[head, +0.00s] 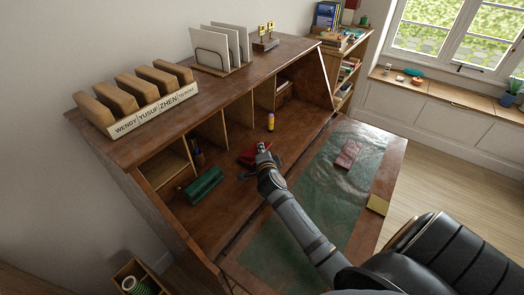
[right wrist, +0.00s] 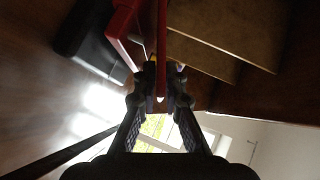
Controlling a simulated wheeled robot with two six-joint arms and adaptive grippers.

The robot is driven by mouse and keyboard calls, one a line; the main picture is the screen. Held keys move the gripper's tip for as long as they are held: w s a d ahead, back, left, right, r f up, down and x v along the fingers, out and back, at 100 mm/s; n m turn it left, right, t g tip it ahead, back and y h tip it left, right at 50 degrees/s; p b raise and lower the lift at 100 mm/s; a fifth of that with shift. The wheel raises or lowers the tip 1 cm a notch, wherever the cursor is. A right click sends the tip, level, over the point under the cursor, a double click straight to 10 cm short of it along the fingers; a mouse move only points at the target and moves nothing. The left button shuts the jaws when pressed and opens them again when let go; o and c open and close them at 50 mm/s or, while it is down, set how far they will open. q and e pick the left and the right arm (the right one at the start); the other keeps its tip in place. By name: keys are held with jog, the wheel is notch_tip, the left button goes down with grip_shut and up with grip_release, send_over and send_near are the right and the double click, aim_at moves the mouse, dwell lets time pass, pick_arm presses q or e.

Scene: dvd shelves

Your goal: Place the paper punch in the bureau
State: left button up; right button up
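The red paper punch (head: 248,155) is inside the bureau (head: 222,222), on its wooden floor in front of the pigeonholes, partly hidden by my right gripper. My right gripper (head: 262,148) reaches in over the lowered flap. In the right wrist view, my gripper (right wrist: 162,75) has its fingers close together on either side of a narrow red part of the punch (right wrist: 161,35). More red framework (right wrist: 122,22) shows to the left. My left gripper is not in view.
A green box-like object (head: 202,185) lies left of the punch. A small yellow-and-purple cylinder (head: 270,122) stands behind it. The flap's green surface (head: 305,195) carries a red booklet (head: 348,154) and a yellow pad (head: 377,205).

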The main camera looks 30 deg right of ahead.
jog(key=shift+o, duration=1.3)
jog(key=shift+r, duration=0.1)
jog(key=v, duration=1.1)
jog(key=shift+s+a+b, duration=0.1)
jog(key=shift+b, duration=0.25)
jog(key=shift+s+a+r, duration=0.1)
jog(key=shift+s+r, duration=0.05)
jog(key=shift+s, duration=0.25)
